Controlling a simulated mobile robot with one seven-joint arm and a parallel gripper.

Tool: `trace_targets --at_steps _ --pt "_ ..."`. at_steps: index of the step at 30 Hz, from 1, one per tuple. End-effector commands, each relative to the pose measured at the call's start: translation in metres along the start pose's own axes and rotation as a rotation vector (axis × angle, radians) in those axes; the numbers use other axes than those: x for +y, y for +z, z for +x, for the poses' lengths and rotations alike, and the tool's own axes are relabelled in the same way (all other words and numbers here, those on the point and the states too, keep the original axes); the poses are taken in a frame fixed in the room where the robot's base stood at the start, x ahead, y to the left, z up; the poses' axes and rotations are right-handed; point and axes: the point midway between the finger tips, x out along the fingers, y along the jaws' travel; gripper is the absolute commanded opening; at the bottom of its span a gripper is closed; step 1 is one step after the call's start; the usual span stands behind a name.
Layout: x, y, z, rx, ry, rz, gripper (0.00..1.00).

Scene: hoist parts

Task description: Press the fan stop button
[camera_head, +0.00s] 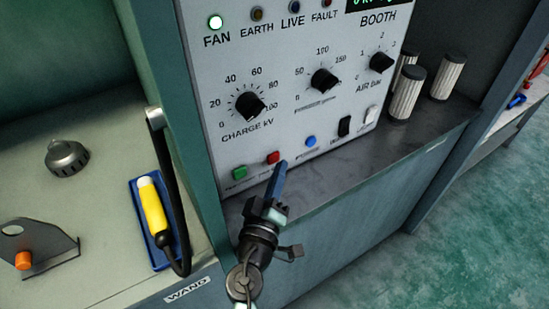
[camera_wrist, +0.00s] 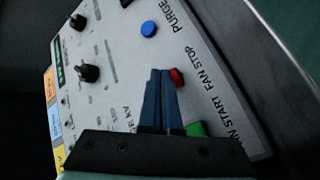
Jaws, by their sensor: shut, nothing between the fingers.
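The red fan stop button (camera_head: 273,158) sits low on the light grey control panel (camera_head: 290,85), between a green button (camera_head: 239,173) and a blue button (camera_head: 311,141). The wrist view shows the red button (camera_wrist: 177,78) beside the label FAN STOP. My gripper (camera_head: 281,165) is shut and empty, its blue fingers pointing at the panel. In the wrist view the fingertips (camera_wrist: 161,71) appear just left of the red button and overlap its edge. I cannot tell whether they touch it. The FAN lamp (camera_head: 215,22) is lit whitish green.
Knobs (camera_head: 324,80) and two rocker switches (camera_head: 344,126) are on the panel. Pale ribbed cylinders (camera_head: 407,92) stand on the ledge at right. A yellow-handled tool (camera_head: 153,207) with a black hose is on the left bench. Open floor lies at right.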

Motion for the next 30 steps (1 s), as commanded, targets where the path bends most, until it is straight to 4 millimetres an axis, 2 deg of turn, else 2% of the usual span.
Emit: trace_targets --at_steps 11,24,30 --pt "0.002 0.002 -0.003 -0.002 0.001 -0.001 0.00" --pt "0.022 0.024 -0.031 -0.003 0.002 -0.001 0.00" --pt "0.027 0.027 -0.037 -0.001 0.001 0.000 0.00"
